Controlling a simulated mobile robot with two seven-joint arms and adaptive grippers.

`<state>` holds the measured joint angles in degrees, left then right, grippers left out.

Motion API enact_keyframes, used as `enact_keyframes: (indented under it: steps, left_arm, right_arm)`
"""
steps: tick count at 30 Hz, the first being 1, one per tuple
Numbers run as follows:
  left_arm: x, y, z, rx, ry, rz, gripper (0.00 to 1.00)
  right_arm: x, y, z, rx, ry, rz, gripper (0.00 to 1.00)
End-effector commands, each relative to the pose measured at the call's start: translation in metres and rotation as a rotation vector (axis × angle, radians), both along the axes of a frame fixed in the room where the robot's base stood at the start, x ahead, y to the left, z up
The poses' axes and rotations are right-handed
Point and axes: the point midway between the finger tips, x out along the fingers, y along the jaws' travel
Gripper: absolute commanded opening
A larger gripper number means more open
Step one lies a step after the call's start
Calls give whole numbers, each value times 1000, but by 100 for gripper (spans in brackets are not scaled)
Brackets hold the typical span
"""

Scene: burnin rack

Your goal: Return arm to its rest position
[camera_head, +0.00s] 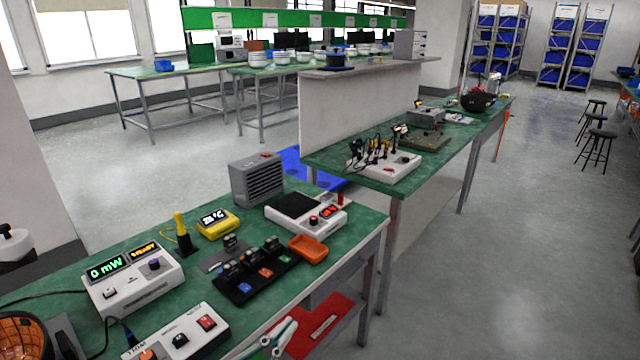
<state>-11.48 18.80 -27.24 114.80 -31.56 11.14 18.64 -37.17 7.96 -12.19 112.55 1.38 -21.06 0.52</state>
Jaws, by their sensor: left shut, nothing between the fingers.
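My left gripper (272,338) shows at the bottom edge of the head view, in pale and teal parts. It is shut and empty, in front of the near bench's front edge, with the red shelf tray (325,325) behind it. It appears apart from the things on the bench. The rest of that arm is mostly out of frame. My right gripper is not in view.
Floor at right (480,285) is clear.

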Motion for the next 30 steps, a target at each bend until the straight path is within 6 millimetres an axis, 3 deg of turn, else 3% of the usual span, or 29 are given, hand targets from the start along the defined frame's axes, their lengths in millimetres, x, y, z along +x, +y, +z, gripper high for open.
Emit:
enact_keyframes:
  steps: [1, 6, 9, 13, 15, 19, 26, 28, 30]
  left_arm:
    - [-1, 18, -32, 4, 92, 76, 0]
    - [-23, 73, -133, 60, 378, 275, 0]
    - [-52, 98, -187, 102, 534, 351, 0]
    - [-91, 120, -237, 145, 694, 409, 0]
    - [-107, 128, -255, 163, 754, 424, 0]
    - [-125, 135, -272, 179, 814, 438, 0]
    - [-128, 136, -275, 184, 826, 440, 0]
    - [-128, 136, -275, 184, 826, 440, 0]
    - [-128, 136, -275, 183, 825, 440, 0]
  right_arm:
    - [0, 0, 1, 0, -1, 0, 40]
    - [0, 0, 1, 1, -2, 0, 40]
    - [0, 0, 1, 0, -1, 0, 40]
    - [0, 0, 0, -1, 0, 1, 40]
    - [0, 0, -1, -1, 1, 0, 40]
    - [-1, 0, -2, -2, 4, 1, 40]
    - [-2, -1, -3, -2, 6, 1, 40]
    - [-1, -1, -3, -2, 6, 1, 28]
    - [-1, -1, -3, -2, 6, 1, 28]
